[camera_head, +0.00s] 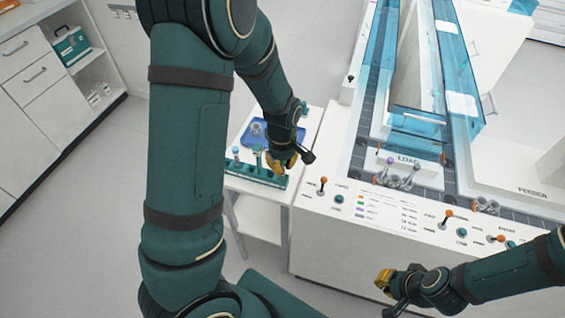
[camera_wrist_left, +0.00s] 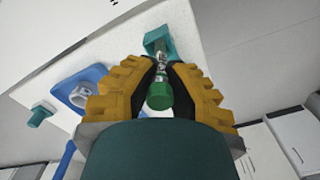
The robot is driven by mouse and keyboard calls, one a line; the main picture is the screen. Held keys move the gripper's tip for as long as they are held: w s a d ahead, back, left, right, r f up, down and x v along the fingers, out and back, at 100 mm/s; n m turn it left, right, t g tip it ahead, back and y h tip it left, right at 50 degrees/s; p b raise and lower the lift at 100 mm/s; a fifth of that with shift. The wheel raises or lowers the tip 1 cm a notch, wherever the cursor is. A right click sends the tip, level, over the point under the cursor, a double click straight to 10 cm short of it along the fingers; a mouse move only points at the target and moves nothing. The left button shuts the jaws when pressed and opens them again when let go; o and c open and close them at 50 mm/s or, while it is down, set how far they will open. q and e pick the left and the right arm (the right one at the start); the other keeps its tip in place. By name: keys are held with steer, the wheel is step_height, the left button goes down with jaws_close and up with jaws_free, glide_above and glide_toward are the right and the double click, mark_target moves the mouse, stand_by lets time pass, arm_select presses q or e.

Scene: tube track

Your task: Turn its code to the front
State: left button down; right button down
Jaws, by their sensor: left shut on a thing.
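My left gripper (camera_head: 284,163) is at the teal rack (camera_head: 262,172) on the small white side table. In the left wrist view, its yellow fingers (camera_wrist_left: 160,88) are shut on a tube with a green cap (camera_wrist_left: 159,96). A pale patch with dark marks shows on the tube beyond the cap, too small to read as a code. A teal block (camera_wrist_left: 157,38), apparently part of the rack, lies beyond the tube; I cannot tell whether the tube is seated in it. My right gripper (camera_head: 384,282) is at the lower right, away from the rack; its opening is unclear.
A blue tray (camera_head: 248,137) with a pale ring-shaped item lies behind the rack. To the right stands the white track machine (camera_head: 330,222) with orange-topped levers, green buttons and several tubes at the LOAD spot (camera_head: 400,178). Floor between table and cabinets is clear.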

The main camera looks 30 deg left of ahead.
arm_select(q)
steer(key=shift+f, duration=0.2)
steer(key=m, duration=0.3)
steer(key=shift+m, duration=0.4)
steer(key=m, duration=0.4)
steer(key=shift+f+b, duration=0.1)
steer(key=shift+b, duration=0.25)
steer(key=c, duration=1)
jaws_free()
steer(key=shift+c, duration=0.2)
